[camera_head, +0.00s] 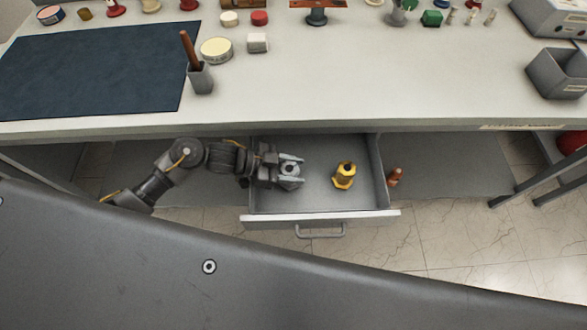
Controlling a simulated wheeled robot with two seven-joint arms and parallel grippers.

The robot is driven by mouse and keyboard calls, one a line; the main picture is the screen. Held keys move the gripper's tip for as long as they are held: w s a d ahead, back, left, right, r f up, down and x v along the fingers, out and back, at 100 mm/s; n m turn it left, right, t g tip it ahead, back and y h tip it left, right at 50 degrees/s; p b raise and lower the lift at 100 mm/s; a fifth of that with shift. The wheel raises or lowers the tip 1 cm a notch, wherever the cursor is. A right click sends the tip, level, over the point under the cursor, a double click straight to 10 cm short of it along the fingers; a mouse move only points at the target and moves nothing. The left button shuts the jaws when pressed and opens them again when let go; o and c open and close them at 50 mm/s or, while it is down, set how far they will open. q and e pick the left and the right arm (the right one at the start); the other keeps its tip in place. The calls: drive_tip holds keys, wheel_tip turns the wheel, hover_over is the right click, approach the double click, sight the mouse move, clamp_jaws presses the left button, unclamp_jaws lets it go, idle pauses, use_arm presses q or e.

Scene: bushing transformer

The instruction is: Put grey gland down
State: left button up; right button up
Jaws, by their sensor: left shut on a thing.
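The grey gland (289,171) is between the fingers of my left gripper (291,169), which is shut on it. The gripper and gland are over the left part of the open drawer (320,217). I cannot tell whether the gland touches the drawer floor. A yellow gland-like part (344,176) stands in the drawer to the right of the gripper, apart from it. My right gripper is not in view.
The drawer's right half has bare floor around the yellow part. The worktop (350,90) is above and behind the drawer. A brown part (395,177) is just right of the drawer. A grey pen cup (200,78) stands near the dark mat (90,70).

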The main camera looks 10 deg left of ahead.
use_arm(q)
drive_tip(key=shift+f, duration=0.2)
drive_tip(key=shift+f, duration=0.15)
drive_tip(key=o, duration=1.1)
drive_tip(key=shift+c, duration=0.2)
drive_tip(key=b+v, duration=0.1)
drive_tip(key=v, duration=1.1)
drive_tip(key=shift+s, duration=0.1)
